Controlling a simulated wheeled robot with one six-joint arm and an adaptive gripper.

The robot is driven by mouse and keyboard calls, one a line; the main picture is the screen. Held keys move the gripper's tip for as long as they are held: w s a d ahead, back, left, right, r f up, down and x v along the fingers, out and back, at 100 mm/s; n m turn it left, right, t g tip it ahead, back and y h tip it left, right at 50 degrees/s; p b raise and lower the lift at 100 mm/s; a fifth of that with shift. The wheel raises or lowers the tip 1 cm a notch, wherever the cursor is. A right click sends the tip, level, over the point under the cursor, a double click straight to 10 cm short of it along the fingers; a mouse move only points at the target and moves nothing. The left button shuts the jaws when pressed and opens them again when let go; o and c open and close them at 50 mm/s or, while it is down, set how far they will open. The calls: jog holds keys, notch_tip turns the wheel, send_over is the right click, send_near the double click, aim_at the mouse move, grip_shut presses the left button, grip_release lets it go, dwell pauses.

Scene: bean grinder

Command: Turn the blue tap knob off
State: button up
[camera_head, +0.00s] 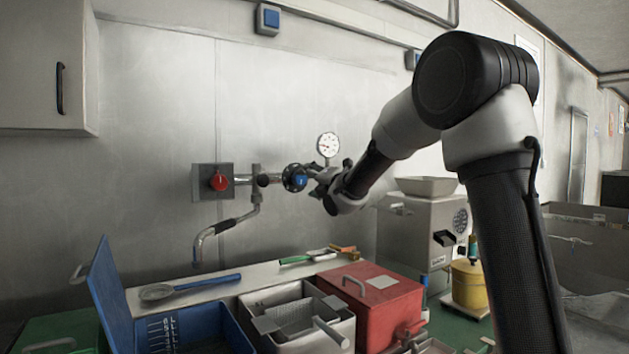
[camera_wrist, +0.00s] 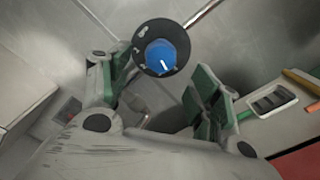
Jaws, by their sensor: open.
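The blue tap knob (camera_head: 296,178) is on the wall pipe, on a dark round dial plate, to the right of the red knob (camera_head: 219,181). In the wrist view the blue knob (camera_wrist: 161,56) shows a white pointer line and sits beyond and between the fingertips. My gripper (camera_head: 318,181) is just to the right of the blue knob in the head view. In the wrist view my gripper (camera_wrist: 163,92) has its green-padded fingers spread apart with nothing between them. Contact with the knob does not show. A curved spout (camera_head: 210,234) hangs from the pipe.
A pressure gauge (camera_head: 328,145) stands above the pipe near my gripper. A grinder machine (camera_head: 425,235) stands right.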

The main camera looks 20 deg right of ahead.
aim_at(301, 179)
jog(key=x, duration=0.7)
jog(key=shift+w+f, duration=0.1)
jog(key=shift+w, duration=0.2)
jog(key=shift+a, duration=0.1)
jog(key=shift+c, duration=0.5)
jog(key=c, duration=0.9)
